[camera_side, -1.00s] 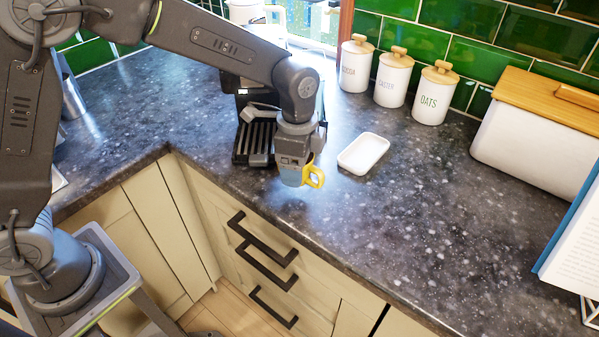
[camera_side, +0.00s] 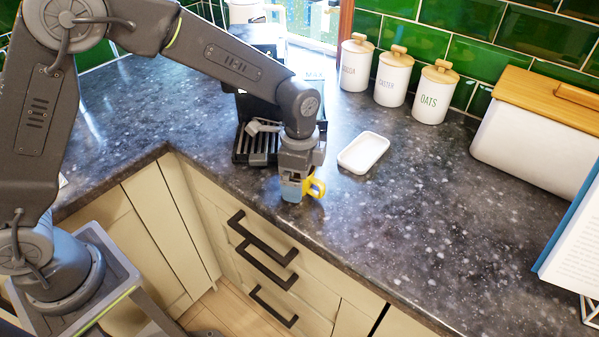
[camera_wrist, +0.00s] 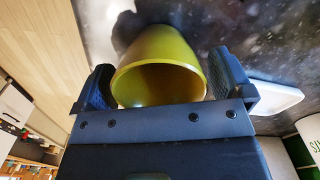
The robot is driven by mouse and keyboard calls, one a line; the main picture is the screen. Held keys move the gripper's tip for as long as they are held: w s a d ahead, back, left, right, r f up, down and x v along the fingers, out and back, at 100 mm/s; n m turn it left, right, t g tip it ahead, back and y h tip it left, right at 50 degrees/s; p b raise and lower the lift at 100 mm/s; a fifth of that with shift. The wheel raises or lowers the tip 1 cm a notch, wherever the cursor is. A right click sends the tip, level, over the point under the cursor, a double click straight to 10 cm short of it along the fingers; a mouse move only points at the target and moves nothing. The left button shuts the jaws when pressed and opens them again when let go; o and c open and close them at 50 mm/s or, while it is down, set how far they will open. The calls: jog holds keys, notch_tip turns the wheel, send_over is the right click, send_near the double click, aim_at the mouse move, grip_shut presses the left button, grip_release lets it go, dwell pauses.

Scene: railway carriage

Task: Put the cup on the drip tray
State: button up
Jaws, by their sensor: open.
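In the wrist view the cup's yellow inside (camera_wrist: 160,85) shows between my two fingers (camera_wrist: 163,82), which are open with a small gap visible on the left. The black slatted drip tray (camera_side: 243,148) belongs to the coffee machine, behind and left of the cup. My arm hides part of the machine.
A white rectangular dish (camera_side: 363,154) lies right of my gripper; it also shows in the wrist view (camera_wrist: 270,97). Three lidded canisters (camera_side: 391,78) and a white bread bin (camera_side: 530,145) stand along the tiled wall. The counter's right middle is clear.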

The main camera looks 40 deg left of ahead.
notch_tip(320, 180, up, 8)
dwell(0.6)
jog(key=s+a+r+n+t, duration=0.2)
jog(key=s+a+r+n, duration=0.2)
jog(key=s, duration=0.3)
jog(key=s+a+r+n+t, duration=0.2)
jog(key=s+a+r+n, duration=0.3)
jog(key=s+a+r, duration=0.1)
jog(key=shift+s+a+r+n, duration=0.15)
jog(key=shift+s+a+n, duration=0.25)
jog(key=shift+s, duration=0.8)
jog(key=shift+o, duration=0.3)
jog(key=s+a+f+n+t, duration=0.1)
jog(key=s+a+n, duration=0.1)
jog(key=s, duration=0.4)
jog(key=shift+s+a+f+n+t, duration=0.2)
jog(key=shift+n+t, duration=0.1)
jog(key=shift+n, duration=0.6)
